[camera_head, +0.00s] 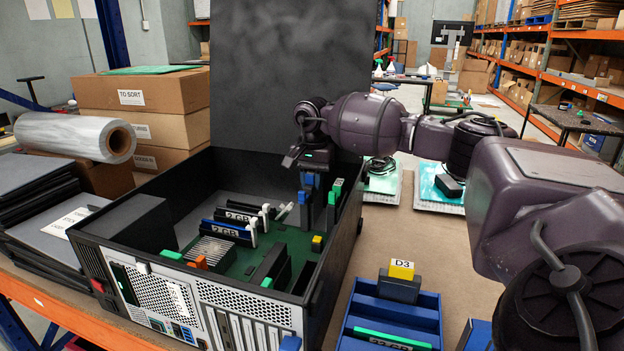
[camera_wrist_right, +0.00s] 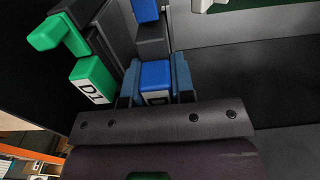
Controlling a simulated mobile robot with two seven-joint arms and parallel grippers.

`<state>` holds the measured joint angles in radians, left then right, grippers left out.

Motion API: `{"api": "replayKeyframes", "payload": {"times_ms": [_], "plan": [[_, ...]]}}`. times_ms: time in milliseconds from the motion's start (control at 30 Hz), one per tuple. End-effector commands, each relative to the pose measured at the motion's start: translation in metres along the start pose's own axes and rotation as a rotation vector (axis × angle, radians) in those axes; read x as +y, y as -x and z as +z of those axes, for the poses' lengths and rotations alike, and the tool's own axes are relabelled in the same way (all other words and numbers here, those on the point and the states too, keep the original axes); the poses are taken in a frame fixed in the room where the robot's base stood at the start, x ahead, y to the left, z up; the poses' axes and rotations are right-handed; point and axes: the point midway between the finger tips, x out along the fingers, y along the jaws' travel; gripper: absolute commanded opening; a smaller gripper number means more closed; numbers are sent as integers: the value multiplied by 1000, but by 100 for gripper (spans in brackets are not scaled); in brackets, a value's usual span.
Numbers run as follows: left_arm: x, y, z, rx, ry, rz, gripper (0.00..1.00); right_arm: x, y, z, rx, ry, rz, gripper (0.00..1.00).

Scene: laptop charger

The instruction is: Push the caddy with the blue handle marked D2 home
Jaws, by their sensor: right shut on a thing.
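The caddy with the blue handle (camera_head: 310,180) is in the drive area at the right side of the open computer case (camera_head: 338,262). Its blue handle also shows in the right wrist view (camera_wrist_right: 155,74), with part of a white label, but the mark is not legible. My right gripper (camera_head: 308,170) reaches down into the case and is shut on this handle, one finger on each side. The caddy's body is mostly hidden. A caddy with a green handle marked D1 (camera_wrist_right: 92,81) is beside it, close to the gripper. My left gripper is not in view.
The case's dark lid (camera_head: 290,70) stands raised behind the gripper. Memory sticks marked 2 GB (camera_head: 228,231) stand on the board. A blue tray (camera_head: 372,308) on the table holds a yellow-handled caddy marked D3 (camera_head: 402,270). Boxes (camera_head: 150,95) and a plastic roll (camera_head: 75,135) stand left.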

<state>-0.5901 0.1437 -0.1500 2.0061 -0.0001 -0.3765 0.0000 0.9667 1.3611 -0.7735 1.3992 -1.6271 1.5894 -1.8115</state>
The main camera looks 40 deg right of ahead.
Motion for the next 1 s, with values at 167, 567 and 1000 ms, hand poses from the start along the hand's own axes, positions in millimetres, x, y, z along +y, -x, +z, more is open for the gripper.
{"api": "replayKeyframes", "payload": {"times_ms": [167,567,1000], "plan": [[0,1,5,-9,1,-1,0,0,-4,0,0,0,0,0],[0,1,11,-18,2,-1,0,0,-11,0,1,0,-1,0],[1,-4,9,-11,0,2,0,0,-20,0,1,0,-1,0]]}}
